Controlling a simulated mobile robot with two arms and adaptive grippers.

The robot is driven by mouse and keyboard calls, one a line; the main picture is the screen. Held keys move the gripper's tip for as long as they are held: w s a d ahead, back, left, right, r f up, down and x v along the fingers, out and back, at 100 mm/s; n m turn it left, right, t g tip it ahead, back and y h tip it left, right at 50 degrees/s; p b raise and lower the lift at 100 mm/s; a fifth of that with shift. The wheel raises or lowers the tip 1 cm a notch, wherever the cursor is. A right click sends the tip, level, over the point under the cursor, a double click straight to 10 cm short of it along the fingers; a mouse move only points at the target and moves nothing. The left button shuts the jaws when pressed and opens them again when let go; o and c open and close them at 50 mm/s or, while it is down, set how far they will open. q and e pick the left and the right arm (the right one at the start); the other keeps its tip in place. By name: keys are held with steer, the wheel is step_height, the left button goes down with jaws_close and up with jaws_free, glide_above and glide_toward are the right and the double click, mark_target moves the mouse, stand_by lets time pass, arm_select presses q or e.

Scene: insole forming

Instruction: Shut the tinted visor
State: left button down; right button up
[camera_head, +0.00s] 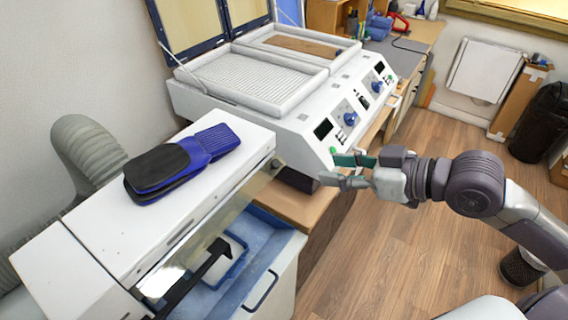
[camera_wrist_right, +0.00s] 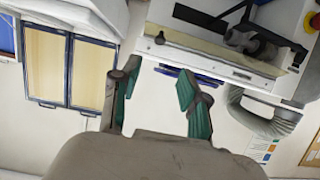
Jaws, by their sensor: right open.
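The tinted visor (camera_head: 205,238) is a yellowish see-through strip along the front edge of the white grinding machine (camera_head: 95,222), at the left of the head view. It juts out over the blue-lined bay below. In the right wrist view the visor (camera_wrist_right: 215,45) is a thin beige strip beside the dark spindle parts, which are uncovered. My right gripper (camera_head: 335,170) is open and empty, in front of the white press and to the right of the visor, clear of it. Its green-padded fingers (camera_wrist_right: 157,78) are spread in the wrist view. My left gripper is out of view.
Blue-black insoles (camera_head: 180,160) lie on the machine's top. A grey hose (camera_head: 88,150) rises behind it. The white press (camera_head: 285,100) with raised lids stands beyond on a wooden bench. A red button (camera_wrist_right: 314,20) shows beside the spindle. Wooden floor (camera_head: 390,270) is clear.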

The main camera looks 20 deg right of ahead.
mark_target(277, 162)
steer(key=p+x, duration=0.2)
steer(key=x, duration=0.9)
steer(key=shift+w+a+p, duration=0.15)
steer(key=shift+w+p, duration=0.2)
steer(key=shift+w, duration=0.05)
steer(key=shift+w+a+f, duration=0.3)
steer(key=shift+w, duration=0.05)
jaws_close()
